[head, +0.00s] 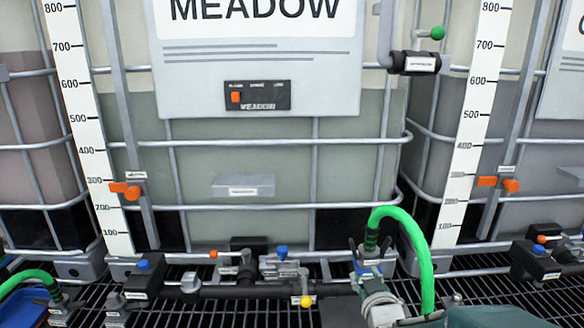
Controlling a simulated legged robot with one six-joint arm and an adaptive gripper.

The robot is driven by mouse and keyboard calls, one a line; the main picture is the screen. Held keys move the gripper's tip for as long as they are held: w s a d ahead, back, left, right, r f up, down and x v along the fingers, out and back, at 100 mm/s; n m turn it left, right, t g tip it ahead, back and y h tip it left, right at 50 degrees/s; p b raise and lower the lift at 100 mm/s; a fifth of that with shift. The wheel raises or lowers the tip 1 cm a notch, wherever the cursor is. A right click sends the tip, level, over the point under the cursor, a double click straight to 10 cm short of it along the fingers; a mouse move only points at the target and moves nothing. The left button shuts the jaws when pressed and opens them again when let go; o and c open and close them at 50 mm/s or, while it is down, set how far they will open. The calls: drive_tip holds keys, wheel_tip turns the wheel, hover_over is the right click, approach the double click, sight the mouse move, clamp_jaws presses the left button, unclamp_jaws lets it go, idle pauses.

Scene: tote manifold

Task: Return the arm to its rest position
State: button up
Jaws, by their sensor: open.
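My arm comes in at the bottom right. My gripper (370,249) is in the lower middle, small and partly cut off from clear view. Its dark fingers appear spread apart near the lower end of a green hose (418,245). The hose arches from a coupling there and runs down to the right. I cannot tell whether the fingers touch the hose or its coupling.
A caged tote labelled MEADOW (255,60) stands close ahead, between two others. White level scales (466,130) flank it. A pipe manifold (225,291) with valves crosses the dark grating (215,315). Another green hose (25,277) and a blue tray (22,306) are lower left.

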drive_tip(key=s+a+r+m+g, duration=0.1)
drive_tip(key=s+g, duration=0.4)
drive_tip(key=s, duration=0.7)
drive_tip(key=s+a+r+m+g, duration=0.1)
drive_tip(key=s+g, duration=0.4)
drive_tip(key=s, duration=0.6)
drive_tip(key=shift+s+a+r+m, duration=0.2)
drive_tip(key=shift+s+r+m, duration=0.2)
drive_tip(key=shift+r+m, duration=0.35)
